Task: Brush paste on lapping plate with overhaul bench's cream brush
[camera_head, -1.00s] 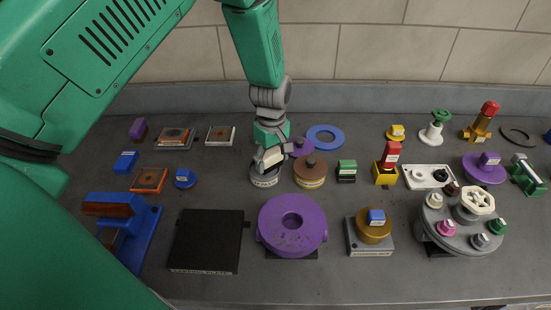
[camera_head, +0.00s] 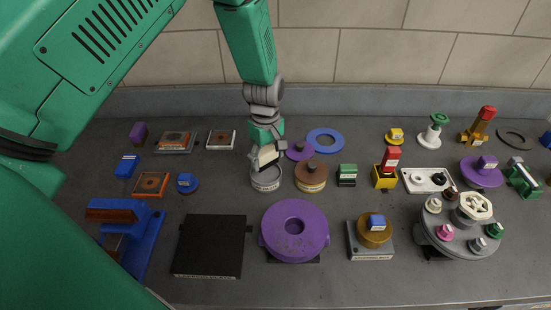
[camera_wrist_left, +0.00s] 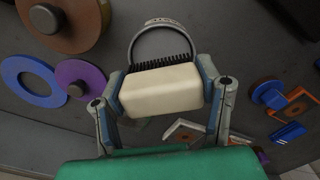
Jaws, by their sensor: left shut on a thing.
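My left gripper (camera_head: 264,158) is shut on the cream brush (camera_head: 268,154), a cream block with black bristles. In the left wrist view the brush (camera_wrist_left: 162,90) sits between the two fingers (camera_wrist_left: 160,92), bristles facing away from the palm. The brush is just above the far side of a round grey pot (camera_head: 266,184) with a white label. In the wrist view the pot's rim (camera_wrist_left: 134,42) shows behind the bristles. I cannot tell whether the bristles touch it. The lapping plate (camera_head: 209,247) is a flat black square at the front left, apart from the gripper. My right gripper is not in view.
A purple ring (camera_head: 294,232) lies right of the plate, a blue bench tool (camera_head: 143,245) left of it. A brown-topped round tin (camera_head: 311,177) stands close right of the pot. Bare bench (camera_head: 222,196) lies between pot and plate. A tiled wall (camera_head: 370,55) is behind.

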